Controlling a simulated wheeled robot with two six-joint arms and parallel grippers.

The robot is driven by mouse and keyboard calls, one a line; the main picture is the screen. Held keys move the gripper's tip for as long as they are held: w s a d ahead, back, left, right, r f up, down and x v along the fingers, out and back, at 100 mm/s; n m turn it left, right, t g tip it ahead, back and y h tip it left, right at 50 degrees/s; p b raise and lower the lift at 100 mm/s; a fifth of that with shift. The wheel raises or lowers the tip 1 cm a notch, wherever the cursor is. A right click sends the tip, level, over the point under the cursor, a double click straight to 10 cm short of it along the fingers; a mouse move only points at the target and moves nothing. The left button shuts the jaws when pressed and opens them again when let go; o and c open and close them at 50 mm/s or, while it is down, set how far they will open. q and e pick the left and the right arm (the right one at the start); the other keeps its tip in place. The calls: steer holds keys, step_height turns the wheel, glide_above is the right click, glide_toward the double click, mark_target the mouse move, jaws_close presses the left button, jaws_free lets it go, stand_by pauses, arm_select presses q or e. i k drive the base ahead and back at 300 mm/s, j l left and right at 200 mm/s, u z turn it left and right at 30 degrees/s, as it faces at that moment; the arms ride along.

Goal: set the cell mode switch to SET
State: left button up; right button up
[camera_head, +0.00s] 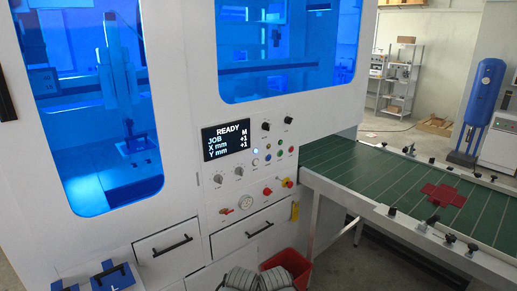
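The white machine's control panel (278,150) faces me with a dark display (227,141) reading READY, JOB M, X mm +1, Y mm +1. Below the display are two grey rotary knobs, a left one (218,179) and a right one (239,171). Two black knobs, a left one (265,125) and a right one (288,120), sit higher up. The labels are too small to read, so I cannot tell which knob is the cell mode switch or where it points.
A red-and-yellow switch (288,183) and a round gauge (245,202) are lower on the panel. Drawers with black handles (172,245) are below. A red bin (287,267) stands on the floor. A green conveyor (375,191) carrying a red cross-shaped blank (444,194) extends right.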

mark_target(266, 126)
steer(key=i+l+z, duration=0.2)
steer(key=i, duration=0.35)
steer(key=i+z, duration=0.25)
steer(key=i, duration=0.3)
